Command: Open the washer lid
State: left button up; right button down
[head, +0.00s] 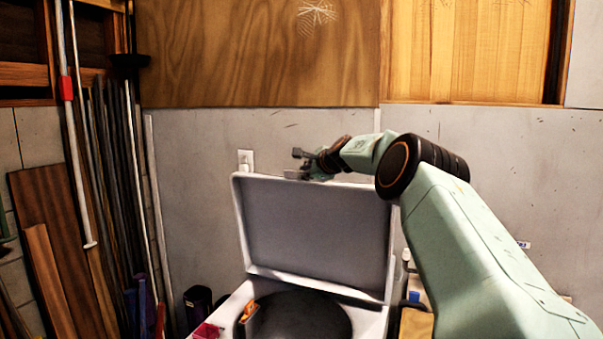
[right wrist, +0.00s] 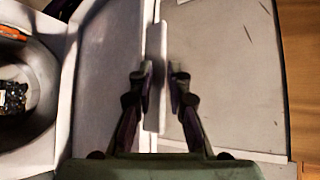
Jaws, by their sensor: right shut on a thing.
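The washer (head: 372,322) stands low in the middle of the head view, with its dark round drum opening (head: 300,318) uncovered. Its pale grey lid (head: 315,232) is raised, standing nearly upright with a slight backward lean. My right gripper (head: 299,165) is at the lid's top edge, left of its middle. In the right wrist view the fingers of my right gripper (right wrist: 160,85) are on either side of the lid's edge (right wrist: 155,60) and shut on it. My left gripper is in neither view.
A grey wall with an outlet (head: 246,160) is close behind the lid. An orange item (head: 250,309) lies at the drum's left rim. Boards (head: 60,240) and poles lean at the left. Small bottles (head: 414,296) stand right of the washer.

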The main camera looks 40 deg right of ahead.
jog(key=shift+w+d, duration=0.15)
jog(key=shift+d, duration=0.2)
jog(key=shift+a+r, duration=0.1)
jog(key=shift+a, duration=0.05)
jog(key=c, duration=1.7)
grip_release()
jog(key=shift+o, duration=1.3)
